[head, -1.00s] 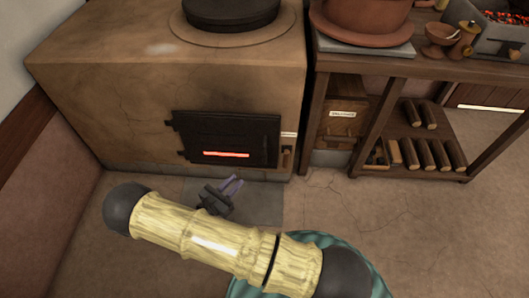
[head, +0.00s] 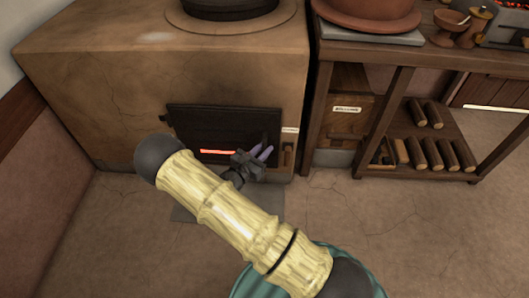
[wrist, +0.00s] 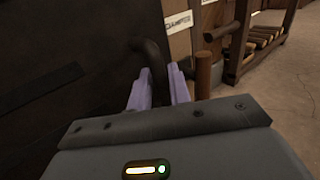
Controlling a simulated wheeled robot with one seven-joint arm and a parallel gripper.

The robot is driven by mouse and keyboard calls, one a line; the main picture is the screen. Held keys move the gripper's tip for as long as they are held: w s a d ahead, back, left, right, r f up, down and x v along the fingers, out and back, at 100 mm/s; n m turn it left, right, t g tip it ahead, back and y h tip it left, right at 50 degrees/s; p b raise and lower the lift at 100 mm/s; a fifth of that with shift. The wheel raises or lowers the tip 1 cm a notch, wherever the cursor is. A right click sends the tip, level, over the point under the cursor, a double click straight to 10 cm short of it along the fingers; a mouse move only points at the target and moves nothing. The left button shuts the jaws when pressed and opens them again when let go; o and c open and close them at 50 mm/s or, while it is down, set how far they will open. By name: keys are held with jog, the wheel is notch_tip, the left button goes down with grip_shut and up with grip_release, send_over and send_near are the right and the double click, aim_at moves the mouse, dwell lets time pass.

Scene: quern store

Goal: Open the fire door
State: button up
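The fire door (head: 215,122) is a black iron panel in the front of the clay stove. It looks shut, with a glowing red slot low on it. My gripper (head: 262,151) is at its lower right, hiding part of that side. In the wrist view the door (wrist: 60,70) fills the left as a dark surface. A dark curved handle (wrist: 153,60) stands out from it, its lower end between the two lilac fingers of my gripper (wrist: 158,88). The fingers are apart; I see a gap and no clear grip on the handle.
A wooden peg (wrist: 203,72) stands just right of the fingers, near a label (wrist: 178,22) reading DAMPER. A wooden bench with a log shelf (head: 430,150) is to the right. The stove (head: 100,75) blocks the way ahead. The floor (head: 400,240) at the front right is clear.

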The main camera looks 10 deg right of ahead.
jog(key=shift+w+d, duration=0.25)
jog(key=shift+d, duration=0.05)
grip_shut()
jog(key=shift+s+a, duration=0.1)
